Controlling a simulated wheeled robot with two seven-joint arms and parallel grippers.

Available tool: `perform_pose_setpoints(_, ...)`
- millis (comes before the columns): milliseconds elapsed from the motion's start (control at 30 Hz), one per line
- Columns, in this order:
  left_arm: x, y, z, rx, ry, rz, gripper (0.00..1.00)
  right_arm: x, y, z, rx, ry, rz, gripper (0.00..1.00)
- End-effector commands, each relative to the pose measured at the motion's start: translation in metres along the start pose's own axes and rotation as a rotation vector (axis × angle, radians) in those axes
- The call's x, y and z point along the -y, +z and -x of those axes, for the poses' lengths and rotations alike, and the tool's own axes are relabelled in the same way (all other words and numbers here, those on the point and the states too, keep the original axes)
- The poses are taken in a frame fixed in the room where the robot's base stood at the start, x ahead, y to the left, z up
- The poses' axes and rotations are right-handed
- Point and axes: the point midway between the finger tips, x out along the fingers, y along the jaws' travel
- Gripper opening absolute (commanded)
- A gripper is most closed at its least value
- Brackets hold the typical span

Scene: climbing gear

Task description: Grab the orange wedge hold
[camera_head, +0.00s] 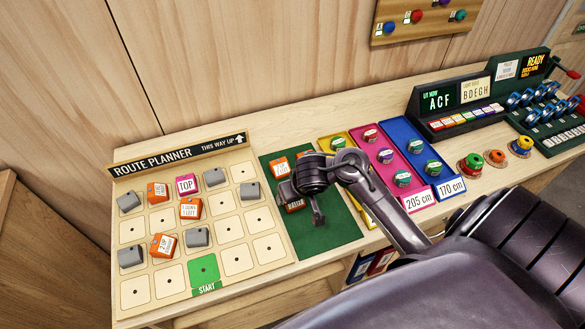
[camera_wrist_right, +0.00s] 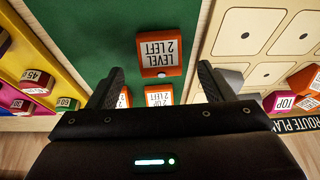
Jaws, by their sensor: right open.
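Several orange blocks with white labels could be the orange wedge hold; I cannot tell which by shape. One on the green mat (camera_head: 337,224) is labelled "LEVEL 2 LEFT" (camera_wrist_right: 160,50) in the right wrist view. Behind it on the mat are an orange block (camera_head: 280,167) and others, cut off by my gripper in the wrist view. My right gripper (camera_wrist_right: 160,74) is open and empty above the mat, its fingers spread to either side of the labelled block's line. In the head view my right gripper (camera_head: 306,200) partly covers an orange block. My left gripper is not in view.
The Route Planner board (camera_head: 135,257) on the left carries grey, orange and pink blocks. Yellow, pink and blue trays (camera_head: 392,135) with round holds stand right of the mat. Control panels and buttons lie further right. The mat's front part is clear.

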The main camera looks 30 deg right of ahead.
Motion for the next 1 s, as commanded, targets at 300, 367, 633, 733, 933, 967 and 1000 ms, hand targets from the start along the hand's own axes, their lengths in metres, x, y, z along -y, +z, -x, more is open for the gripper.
perform_pose_setpoints(300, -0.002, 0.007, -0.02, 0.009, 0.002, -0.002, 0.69, -0.001, -0.003, -0.042, 0.0, 0.002, 0.001, 0.75)
perform_pose_setpoints(367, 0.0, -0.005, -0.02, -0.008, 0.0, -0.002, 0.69, -0.001, -0.003, -0.043, 0.0, 0.002, 0.001, 0.75)
perform_pose_setpoints(633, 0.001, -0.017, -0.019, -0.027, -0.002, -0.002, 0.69, -0.001, -0.003, -0.042, 0.0, 0.001, 0.001, 0.64)
perform_pose_setpoints(733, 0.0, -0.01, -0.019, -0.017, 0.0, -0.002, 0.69, -0.001, -0.003, -0.042, 0.0, 0.001, 0.001, 0.51)
perform_pose_setpoints(933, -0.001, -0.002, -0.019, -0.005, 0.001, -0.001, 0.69, -0.001, -0.003, -0.042, 0.0, 0.001, 0.0, 0.26)
perform_pose_setpoints(967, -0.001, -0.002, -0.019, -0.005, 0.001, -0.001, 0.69, -0.001, -0.003, -0.042, -0.001, 0.001, 0.0, 0.26)
perform_pose_setpoints(1000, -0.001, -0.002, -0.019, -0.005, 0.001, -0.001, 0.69, -0.001, -0.003, -0.042, -0.001, 0.001, 0.0, 0.26)
